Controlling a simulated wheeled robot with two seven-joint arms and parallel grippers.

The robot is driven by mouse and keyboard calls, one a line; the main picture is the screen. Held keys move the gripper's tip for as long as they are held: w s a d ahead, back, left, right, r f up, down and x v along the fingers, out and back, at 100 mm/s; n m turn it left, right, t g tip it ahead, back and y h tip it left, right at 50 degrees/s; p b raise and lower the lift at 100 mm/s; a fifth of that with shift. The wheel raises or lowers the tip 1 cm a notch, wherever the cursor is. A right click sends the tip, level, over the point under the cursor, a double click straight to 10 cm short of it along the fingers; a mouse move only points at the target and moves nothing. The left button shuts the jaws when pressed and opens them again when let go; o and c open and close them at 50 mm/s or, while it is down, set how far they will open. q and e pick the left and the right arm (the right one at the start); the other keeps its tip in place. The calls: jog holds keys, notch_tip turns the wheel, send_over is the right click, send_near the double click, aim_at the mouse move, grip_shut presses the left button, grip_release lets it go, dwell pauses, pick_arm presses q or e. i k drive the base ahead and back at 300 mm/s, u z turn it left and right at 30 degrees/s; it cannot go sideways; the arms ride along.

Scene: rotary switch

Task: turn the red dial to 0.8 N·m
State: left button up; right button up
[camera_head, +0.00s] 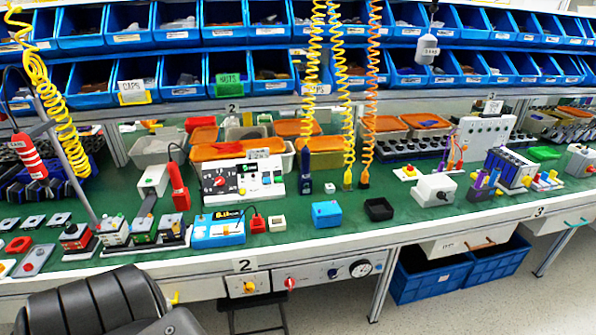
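A red dial (220,182) sits on the left part of a white control panel (262,188) on the green workbench. A small dark display (248,169) with bright digits is on the same panel, right of the dial; its digits are too small to read. The dial's pointer direction and scale are too small to read surely. A second red knob (290,283) is on the bench's front edge, lower down. Neither my left nor my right gripper is in view, and nothing touches the dial.
Yellow and orange coiled cords (345,95) hang just right of the panel. A blue meter box (218,229) stands in front of it, and a red handheld tool (179,188) to its left. A dark rounded shape (92,302) fills the lower left. Green bench around the blue box (327,214) is partly clear.

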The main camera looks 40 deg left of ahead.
aim_at(219, 181)
jog(key=z, duration=0.25)
jog(key=i, duration=1.6)
jog(key=u, duration=1.85)
